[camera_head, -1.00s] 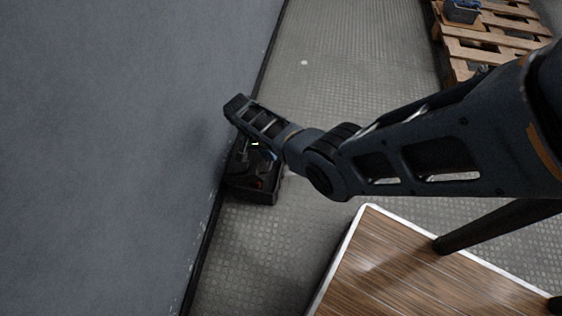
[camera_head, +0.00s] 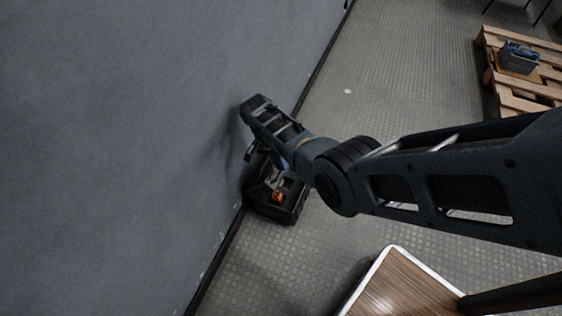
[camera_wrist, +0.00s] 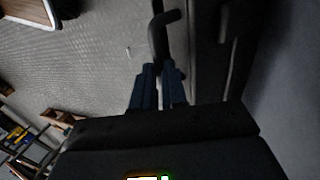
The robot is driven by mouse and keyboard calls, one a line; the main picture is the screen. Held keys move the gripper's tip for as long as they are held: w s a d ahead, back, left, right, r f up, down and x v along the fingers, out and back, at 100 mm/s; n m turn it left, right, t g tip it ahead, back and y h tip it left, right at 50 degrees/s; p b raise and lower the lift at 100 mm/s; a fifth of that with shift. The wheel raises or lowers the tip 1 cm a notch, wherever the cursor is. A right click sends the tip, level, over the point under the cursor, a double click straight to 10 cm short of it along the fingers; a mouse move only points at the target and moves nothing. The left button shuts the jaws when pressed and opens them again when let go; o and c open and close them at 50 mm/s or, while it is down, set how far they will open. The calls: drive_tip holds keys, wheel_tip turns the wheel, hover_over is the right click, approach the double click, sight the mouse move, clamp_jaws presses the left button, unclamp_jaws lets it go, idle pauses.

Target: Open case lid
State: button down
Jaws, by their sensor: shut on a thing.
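The black case (camera_head: 277,210) stands on the floor against the grey wall in the head view. An orange item (camera_head: 277,196) shows inside, so the case is at least partly open. Its dark lid (camera_wrist: 206,50) seems to stand raised beside the wall, mostly hidden by my arm in the head view. In the wrist view my gripper (camera_wrist: 159,70) has its blue fingers shut on a dark curved handle (camera_wrist: 159,35) at the lid's edge. The exact contact is dim. In the head view the fingers are largely hidden behind my wrist.
The grey wall (camera_head: 120,130) runs close along the left of the case. A wood-topped table (camera_head: 395,288) is at the front right. A wooden pallet (camera_head: 500,75) holding a blue-grey box (camera_head: 518,58) is at the far right. The floor between is clear.

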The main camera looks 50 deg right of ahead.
drive_tip(key=shift+a+f, duration=0.15)
drive_tip(key=shift+f, duration=0.05)
idle(0.6)
drive_tip(key=c, duration=1.5)
unclamp_jaws()
drive_tip(key=o, duration=0.3)
drive_tip(key=shift+o, duration=0.2)
drive_tip(key=shift+r, duration=0.2)
drive_tip(key=p+v, duration=0.3)
drive_tip(key=v, duration=0.4)
drive_tip(key=shift+r, duration=0.1)
